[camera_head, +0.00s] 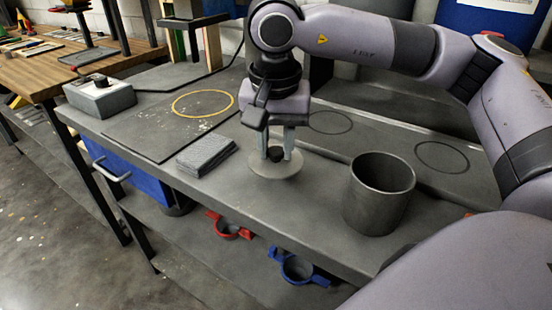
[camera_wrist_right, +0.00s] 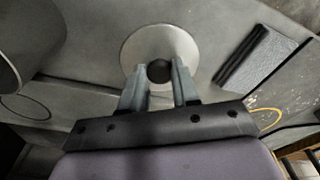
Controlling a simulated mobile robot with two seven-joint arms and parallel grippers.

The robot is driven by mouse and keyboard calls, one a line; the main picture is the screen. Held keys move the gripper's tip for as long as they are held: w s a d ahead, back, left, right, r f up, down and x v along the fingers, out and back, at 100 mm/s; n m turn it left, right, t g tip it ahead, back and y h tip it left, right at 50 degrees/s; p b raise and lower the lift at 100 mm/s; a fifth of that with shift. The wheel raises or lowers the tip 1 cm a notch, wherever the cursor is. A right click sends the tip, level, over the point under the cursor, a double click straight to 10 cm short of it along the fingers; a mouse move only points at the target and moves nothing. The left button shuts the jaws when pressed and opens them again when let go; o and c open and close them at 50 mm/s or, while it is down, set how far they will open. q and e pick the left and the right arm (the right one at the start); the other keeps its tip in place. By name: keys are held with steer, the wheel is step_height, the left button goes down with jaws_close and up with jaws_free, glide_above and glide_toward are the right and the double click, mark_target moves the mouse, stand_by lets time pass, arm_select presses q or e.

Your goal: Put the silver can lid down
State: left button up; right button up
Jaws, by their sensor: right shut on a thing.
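The silver can lid (camera_head: 274,164) is a flat round disc with a dark knob in its middle. It is at the front part of the grey bench, between a folded grey cloth and an open can. My right gripper (camera_head: 276,155) points down over it and is shut on its knob. In the right wrist view the lid (camera_wrist_right: 160,48) shows beyond the fingertips (camera_wrist_right: 159,72), with the dark knob between them. I cannot tell whether the lid touches the bench. The open grey can (camera_head: 378,205) stands upright right of the lid. My left gripper is not in view.
The folded grey cloth (camera_head: 206,155) lies left of the lid. A dark mat (camera_head: 160,130) with a yellow ring is behind it. A grey box with a black knob (camera_head: 100,96) sits at the bench's left end. Red (camera_head: 228,226) and blue (camera_head: 298,268) clamp-like parts lie below the bench top.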

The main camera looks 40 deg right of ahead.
mark_target(276, 152)
steer(key=shift+f, duration=1.6)
steer(key=shift+f, duration=0.1)
steer(key=shift+f+b, duration=0.15)
steer(key=shift+b, duration=0.2)
steer(key=o, duration=1)
steer(key=shift+o, duration=0.2)
steer(key=shift+r, duration=0.25)
step_height(276, 152, up, 12)
steer(key=s+p, duration=0.1)
steer(key=shift+a+p, duration=0.3)
steer(key=shift+a, duration=0.15)
